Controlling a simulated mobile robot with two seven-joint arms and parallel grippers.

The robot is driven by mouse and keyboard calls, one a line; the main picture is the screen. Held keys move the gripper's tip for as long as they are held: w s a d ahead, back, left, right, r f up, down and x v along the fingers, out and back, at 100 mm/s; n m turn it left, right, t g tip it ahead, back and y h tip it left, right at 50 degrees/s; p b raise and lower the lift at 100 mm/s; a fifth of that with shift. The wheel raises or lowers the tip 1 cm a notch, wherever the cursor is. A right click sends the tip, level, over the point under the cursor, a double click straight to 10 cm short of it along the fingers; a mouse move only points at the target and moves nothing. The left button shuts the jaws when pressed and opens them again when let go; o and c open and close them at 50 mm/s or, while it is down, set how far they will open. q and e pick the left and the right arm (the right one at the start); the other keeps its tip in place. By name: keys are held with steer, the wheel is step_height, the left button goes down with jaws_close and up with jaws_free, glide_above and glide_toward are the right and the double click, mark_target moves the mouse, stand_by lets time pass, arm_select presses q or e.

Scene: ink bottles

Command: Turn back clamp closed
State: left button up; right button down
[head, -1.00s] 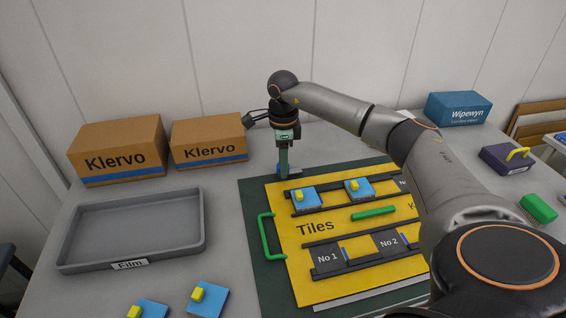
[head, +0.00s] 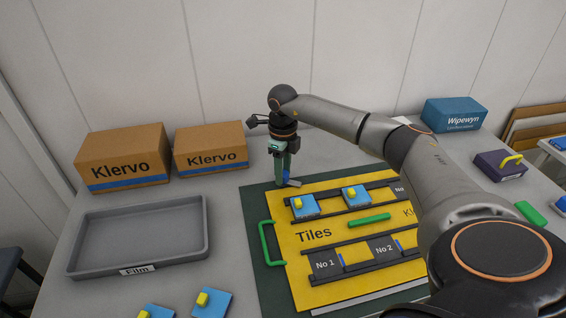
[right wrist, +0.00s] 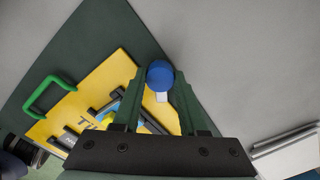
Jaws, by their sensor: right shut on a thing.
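The back clamp has a blue knob (head: 286,175) and a short pale bar (head: 293,184) at the far edge of the yellow Tiles board (head: 312,262). My right gripper (head: 285,169) points straight down and is shut on the blue knob. In the right wrist view the knob (right wrist: 160,73) sits between the tips of my right gripper (right wrist: 160,84), with a bit of the pale bar showing beside it. The fingers hide part of the clamp. In the head view the bar points right, toward the yellow board's back edge. My left gripper is not in view.
The board lies on a dark green mat (head: 260,202) and carries blue tiles (head: 304,206) with yellow knobs and a green handle (head: 266,243). A grey Film tray (head: 207,235) and two Klervo boxes (head: 122,157) stand left. My right arm covers the board's right side.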

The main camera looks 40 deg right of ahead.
steer(key=m+p, duration=0.3)
steer(key=m, duration=0.3)
steer(key=shift+r, duration=0.15)
steer(key=m+p, duration=0.2)
steer(key=m, duration=0.3)
steer(key=shift+w+m, duration=0.1)
steer(key=shift+m, duration=0.3)
steer(key=shift+c, duration=2.2)
jaws_free()
step_height(320, 180, up, 12)
steer(key=shift+r, duration=0.15)
